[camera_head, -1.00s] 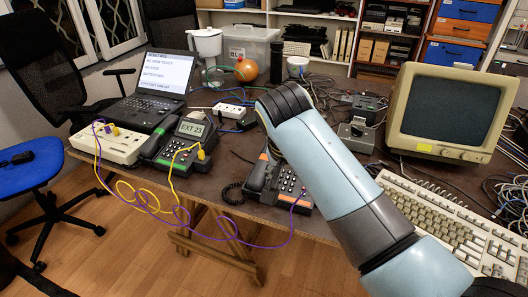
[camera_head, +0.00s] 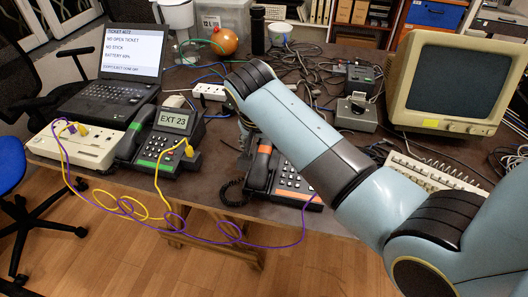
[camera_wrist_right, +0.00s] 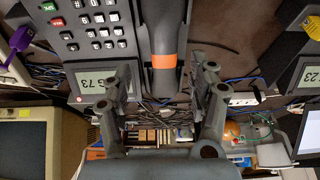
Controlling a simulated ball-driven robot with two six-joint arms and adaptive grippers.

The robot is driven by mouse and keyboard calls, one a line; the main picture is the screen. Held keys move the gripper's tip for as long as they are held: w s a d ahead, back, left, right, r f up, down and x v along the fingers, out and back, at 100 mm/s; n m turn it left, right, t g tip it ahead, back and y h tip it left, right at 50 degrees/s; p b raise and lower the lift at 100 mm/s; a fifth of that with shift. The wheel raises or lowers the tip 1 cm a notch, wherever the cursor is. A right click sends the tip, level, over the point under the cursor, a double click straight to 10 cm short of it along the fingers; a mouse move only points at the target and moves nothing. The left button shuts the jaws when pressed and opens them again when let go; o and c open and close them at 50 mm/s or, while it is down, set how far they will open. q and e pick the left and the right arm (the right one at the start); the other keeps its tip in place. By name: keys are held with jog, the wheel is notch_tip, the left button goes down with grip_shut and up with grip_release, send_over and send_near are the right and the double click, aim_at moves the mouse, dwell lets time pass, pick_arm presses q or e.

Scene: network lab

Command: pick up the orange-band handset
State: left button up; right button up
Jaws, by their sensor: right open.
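The orange-band handset (camera_head: 260,170) is dark grey with an orange band near its upper end. It lies on the left side of a desk phone (camera_head: 291,182) with orange marks. My right gripper (camera_head: 244,138) is open near the handset's far end, partly hidden by my arm. In the right wrist view, its open fingers (camera_wrist_right: 160,88) show on either side of the handset (camera_wrist_right: 162,30), with the orange band between and beyond them. I cannot tell whether they touch it. My left gripper is out of view.
A second phone (camera_head: 168,140) with a green-band handset (camera_head: 136,133) stands to the left, beside a white socket box (camera_head: 75,143). Purple and yellow cables loop over the table's front edge. A laptop (camera_head: 115,80), a monitor (camera_head: 450,80) and a keyboard (camera_head: 430,175) stand around.

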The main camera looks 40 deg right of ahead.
aim_at(264, 152)
jog(key=x, duration=0.5)
jog(key=shift+w+a+f, duration=0.15)
jog(key=shift+w+f, duration=0.05)
jog(key=shift+f, duration=0.05)
jog(key=shift+c, duration=0.2)
jog(key=shift+s, duration=0.1)
jog(key=c, duration=0.5)
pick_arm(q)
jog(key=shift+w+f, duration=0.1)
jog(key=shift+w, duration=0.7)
pick_arm(e)
grip_shut()
